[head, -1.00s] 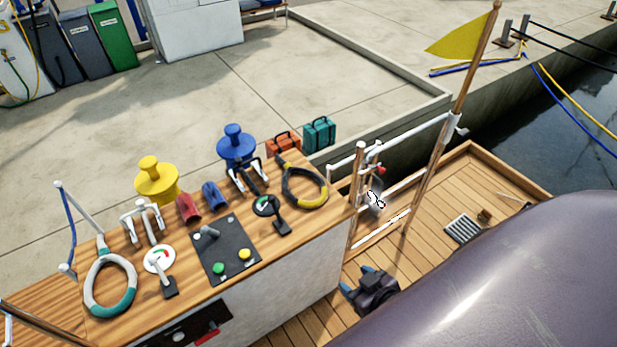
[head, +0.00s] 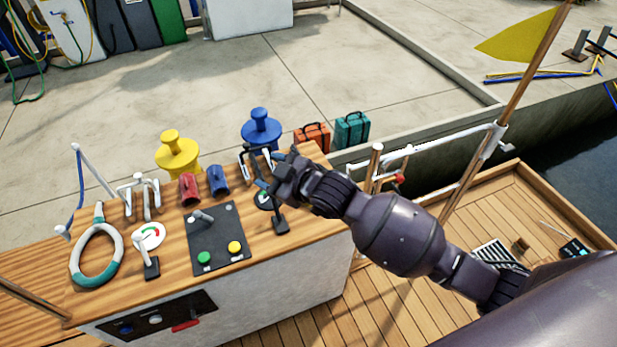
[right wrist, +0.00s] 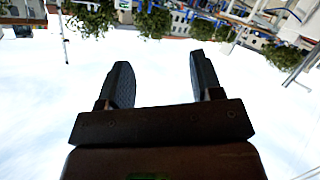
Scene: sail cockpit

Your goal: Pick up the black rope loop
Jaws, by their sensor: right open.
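The black rope loop, black with a yellow part, is hidden now behind my right gripper and forearm at the right end of the wooden console top (head: 175,285). My right gripper (head: 268,170) is over that end, beside the right white cleat (head: 246,160). Its jaws are open, and in the right wrist view the two fingers (right wrist: 163,75) stand apart with nothing between them. I cannot tell whether the gripper touches the loop. My left gripper is not in view.
A white and teal rope loop (head: 97,255) lies at the console's left end. A black lever (head: 280,218), a dark button panel (head: 215,240), a blue bollard (head: 261,128) and a yellow bollard (head: 177,153) are nearby. Orange (head: 312,137) and teal cases (head: 352,130) stand behind.

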